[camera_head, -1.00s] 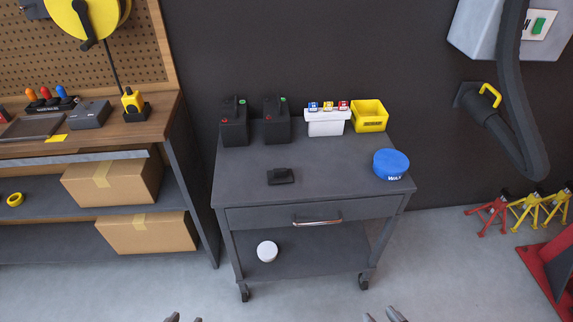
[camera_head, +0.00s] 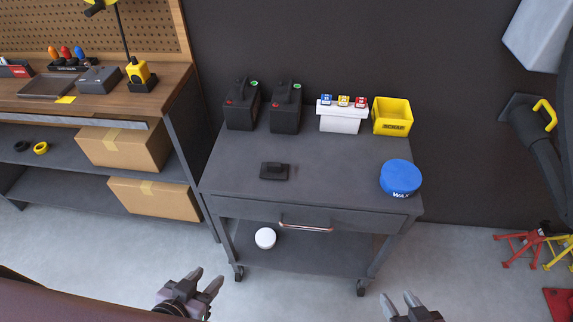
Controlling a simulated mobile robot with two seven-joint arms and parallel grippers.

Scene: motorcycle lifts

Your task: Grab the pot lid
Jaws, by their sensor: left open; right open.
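A round blue tub or lid (camera_head: 400,177) with white lettering sits at the right front of the grey cart's top (camera_head: 330,165). A small round white object (camera_head: 265,238) lies on the cart's lower shelf, left of the middle. I cannot tell for sure which of the two is the pot lid. My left gripper (camera_head: 204,281) is open and empty in front of the cart's left side, apart from everything. My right gripper (camera_head: 402,300) is open and empty in front of the cart's right side, below the blue object in the picture.
Two black jugs (camera_head: 264,106), a white box with coloured caps (camera_head: 342,115) and a yellow bin (camera_head: 392,117) stand along the cart's back. A small black item (camera_head: 274,171) lies mid-top. The drawer handle (camera_head: 306,227) faces me. A workbench (camera_head: 120,95) stands left; jack stands (camera_head: 530,245) right.

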